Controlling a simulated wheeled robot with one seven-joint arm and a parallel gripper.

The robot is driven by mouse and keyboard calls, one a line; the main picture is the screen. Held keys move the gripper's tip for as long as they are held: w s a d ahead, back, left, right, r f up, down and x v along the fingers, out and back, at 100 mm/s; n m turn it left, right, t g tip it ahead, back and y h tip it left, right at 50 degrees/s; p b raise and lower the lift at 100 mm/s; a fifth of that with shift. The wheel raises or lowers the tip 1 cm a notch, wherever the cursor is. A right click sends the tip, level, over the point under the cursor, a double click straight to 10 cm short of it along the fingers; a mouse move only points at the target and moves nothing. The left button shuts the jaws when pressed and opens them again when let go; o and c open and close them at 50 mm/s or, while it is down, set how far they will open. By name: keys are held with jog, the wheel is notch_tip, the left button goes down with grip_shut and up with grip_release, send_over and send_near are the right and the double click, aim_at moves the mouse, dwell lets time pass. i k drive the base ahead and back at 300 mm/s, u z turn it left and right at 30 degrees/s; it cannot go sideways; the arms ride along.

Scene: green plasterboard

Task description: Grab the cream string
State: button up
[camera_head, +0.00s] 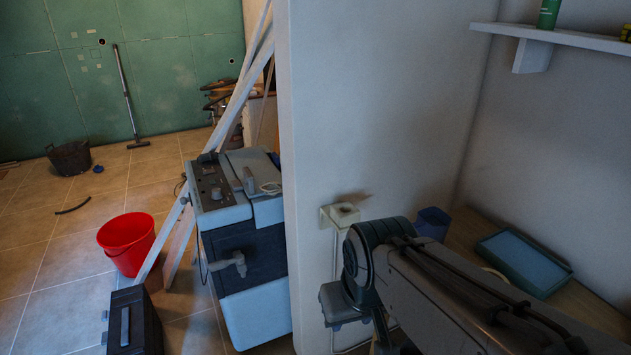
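Another pale curved piece (494,274) shows on the wooden surface at the right, partly hidden behind my arm. My arm fills the lower right, in front of that wooden surface. My gripper's fingers cannot be made out; the end of the arm is hidden behind its own links.
A blue tray (523,262) and blue cup (432,223) are on the wooden surface (470,229). A red bucket (127,243) and dark toolbox (133,322) stand on the tiled floor.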

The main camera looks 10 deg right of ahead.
aim_at(268, 183)
jog(key=z, duration=0.15)
jog(key=i, duration=1.5)
